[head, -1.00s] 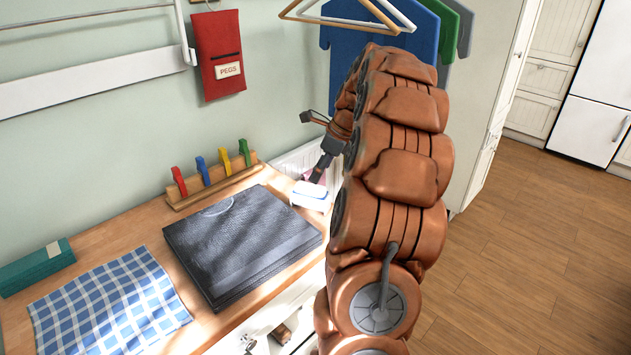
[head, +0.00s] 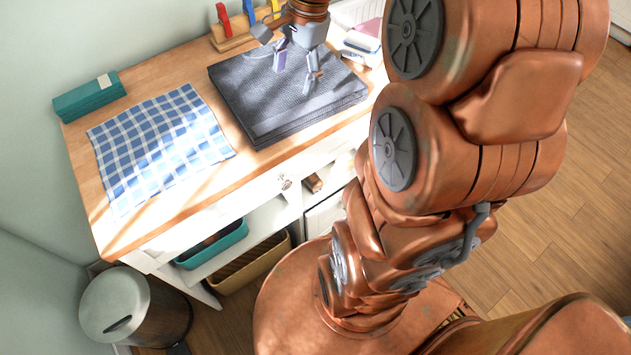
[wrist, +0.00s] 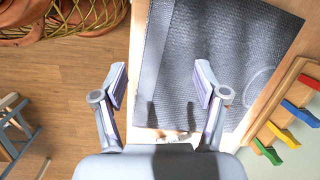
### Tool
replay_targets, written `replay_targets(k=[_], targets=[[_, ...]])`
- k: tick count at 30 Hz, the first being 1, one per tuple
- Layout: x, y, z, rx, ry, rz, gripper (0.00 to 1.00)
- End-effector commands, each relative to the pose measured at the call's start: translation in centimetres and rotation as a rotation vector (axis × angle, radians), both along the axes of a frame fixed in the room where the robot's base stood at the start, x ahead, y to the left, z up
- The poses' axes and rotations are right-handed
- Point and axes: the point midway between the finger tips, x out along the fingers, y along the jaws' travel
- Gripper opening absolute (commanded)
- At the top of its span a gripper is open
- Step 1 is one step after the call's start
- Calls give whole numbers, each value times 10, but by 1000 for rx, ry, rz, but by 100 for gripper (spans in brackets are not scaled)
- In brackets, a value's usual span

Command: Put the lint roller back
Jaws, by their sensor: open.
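I cannot make out a lint roller for certain in any view. My gripper (head: 297,66) is open and empty, pointing down above the dark grey textured mat (head: 262,115) on the wooden bench. In the wrist view my gripper (wrist: 161,82) has its two fingers spread wide over the mat (wrist: 205,45), with nothing between them. A small white and blue object (head: 360,42) sits at the bench's right end, partly hidden by my arm. A brown object (head: 313,183) shows at the cabinet front; it is too small to identify.
A blue checked cloth (head: 160,145) and teal box (head: 90,97) lie left on the bench (head: 105,215). A peg rack (head: 236,42) stands behind the mat. Below are a teal bin (head: 215,245) and wicker basket (head: 250,265). A lidded metal bin (head: 130,305) stands at lower left.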

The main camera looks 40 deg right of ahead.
Motion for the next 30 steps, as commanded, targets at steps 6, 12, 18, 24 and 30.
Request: replay_targets(k=[6, 12, 18, 24, 30], targets=[[-67, 65, -11, -63, 12, 491, 72], [-135, 98, -28, -98, 31, 926, 72], [-188, 108, -44, -111, 49, 1256, 72], [-209, 111, -52, -109, 58, 1392, 72], [-210, 111, -52, -108, 59, 1401, 72]])
